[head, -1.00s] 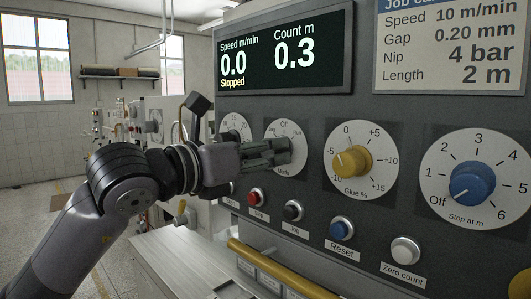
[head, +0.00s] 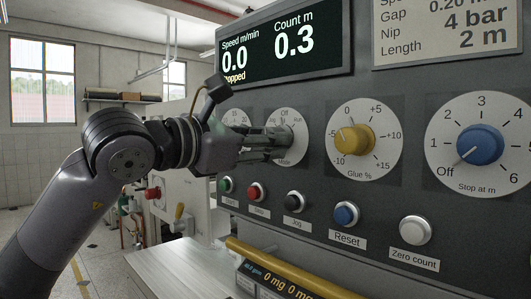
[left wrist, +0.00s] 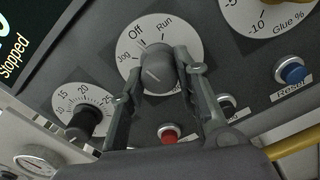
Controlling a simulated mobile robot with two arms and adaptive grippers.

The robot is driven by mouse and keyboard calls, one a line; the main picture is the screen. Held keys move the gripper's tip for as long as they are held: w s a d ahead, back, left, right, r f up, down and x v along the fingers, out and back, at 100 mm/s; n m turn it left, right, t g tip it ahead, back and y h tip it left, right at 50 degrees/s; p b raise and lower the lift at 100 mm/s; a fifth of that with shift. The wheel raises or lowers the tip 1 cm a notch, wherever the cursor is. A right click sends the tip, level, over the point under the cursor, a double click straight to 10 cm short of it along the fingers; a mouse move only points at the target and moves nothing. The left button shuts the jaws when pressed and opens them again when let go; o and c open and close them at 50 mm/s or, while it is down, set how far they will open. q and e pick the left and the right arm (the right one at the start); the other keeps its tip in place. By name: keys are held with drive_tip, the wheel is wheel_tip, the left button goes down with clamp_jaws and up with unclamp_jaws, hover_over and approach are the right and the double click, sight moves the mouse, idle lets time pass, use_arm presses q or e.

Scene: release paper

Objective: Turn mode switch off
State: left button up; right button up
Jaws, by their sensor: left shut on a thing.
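The mode switch is a round white dial (head: 299,128) on the grey panel, labelled Off at its top. Its dark grey knob (left wrist: 158,74) shows in the left wrist view, with Run to the right of Off and another label to the left. The knob's pale mark slants up and left; I cannot tell exactly which label it meets. My left gripper (head: 284,143) is at the dial, and in the left wrist view its two fingers (left wrist: 160,84) are shut on the knob from both sides. In the head view the gripper hides the knob. My right gripper is not in view.
The yellow glue knob (head: 353,139) and blue stop knob (head: 480,145) sit to the right. Push buttons, including a red one (head: 256,192) and a blue one (head: 345,214), line up below the dials. A yellow bar (head: 280,266) runs lower down. The display (head: 285,48) reads 0.0, Stopped.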

use_arm(q)
drive_tip(key=shift+m+b, duration=0.35)
drive_tip(key=shift+m, duration=0.45)
drive_tip(key=o, duration=1.2)
drive_tip(key=v, duration=1.2)
